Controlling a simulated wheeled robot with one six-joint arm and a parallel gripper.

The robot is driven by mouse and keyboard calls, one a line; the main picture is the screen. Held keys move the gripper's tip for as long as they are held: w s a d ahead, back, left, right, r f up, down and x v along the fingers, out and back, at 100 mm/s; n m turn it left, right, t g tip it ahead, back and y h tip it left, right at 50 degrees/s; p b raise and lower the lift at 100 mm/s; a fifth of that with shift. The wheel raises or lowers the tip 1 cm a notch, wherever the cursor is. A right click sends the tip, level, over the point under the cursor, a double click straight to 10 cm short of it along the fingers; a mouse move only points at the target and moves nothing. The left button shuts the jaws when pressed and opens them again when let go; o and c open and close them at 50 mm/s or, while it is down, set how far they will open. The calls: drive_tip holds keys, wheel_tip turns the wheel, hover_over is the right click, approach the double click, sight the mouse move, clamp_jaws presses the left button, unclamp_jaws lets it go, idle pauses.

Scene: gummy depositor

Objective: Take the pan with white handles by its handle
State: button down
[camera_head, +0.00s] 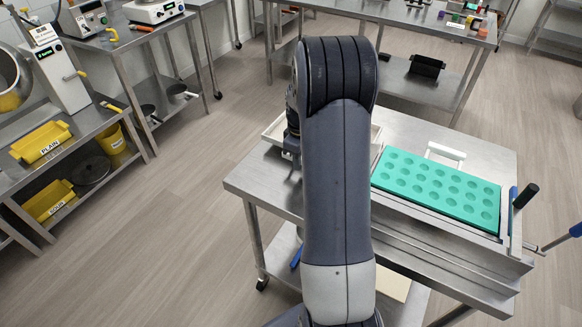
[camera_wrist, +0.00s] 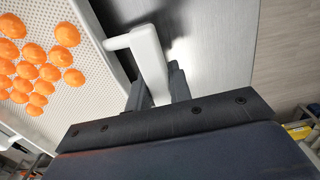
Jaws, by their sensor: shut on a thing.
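The pan (camera_wrist: 118,75) is a pale, dotted tray with several orange round pieces (camera_wrist: 38,72) in it, at the left of the wrist view. Its white handle (camera_wrist: 150,60) stands out from its side. My gripper (camera_wrist: 159,88) is shut on this handle, one dark finger on each side. In the head view the pan (camera_head: 270,132) lies on the steel table, mostly hidden behind my arm. My gripper is largely hidden there too.
The steel table (camera_head: 246,184) also bears a teal mould (camera_head: 436,187) with round hollows, right of my arm. A white handle-like bar (camera_head: 445,152) stands behind it. A black-gripped lever (camera_head: 526,195) is at the right end. Floor is open to the left.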

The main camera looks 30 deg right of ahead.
drive_tip(key=w+d+p, duration=0.2)
drive_tip(key=w+d, duration=0.2)
drive_tip(key=d, duration=0.2)
drive_tip(key=w+d+p, duration=0.3)
drive_tip(key=d, duration=0.4)
drive_tip(key=w+d+p, duration=0.2)
drive_tip(key=w+d, duration=0.2)
drive_tip(key=d, duration=0.2)
drive_tip(key=shift+w+d, duration=0.35)
drive_tip(key=shift+d, duration=0.05)
idle(0.4)
idle(1.1)
idle(0.5)
idle(1.1)
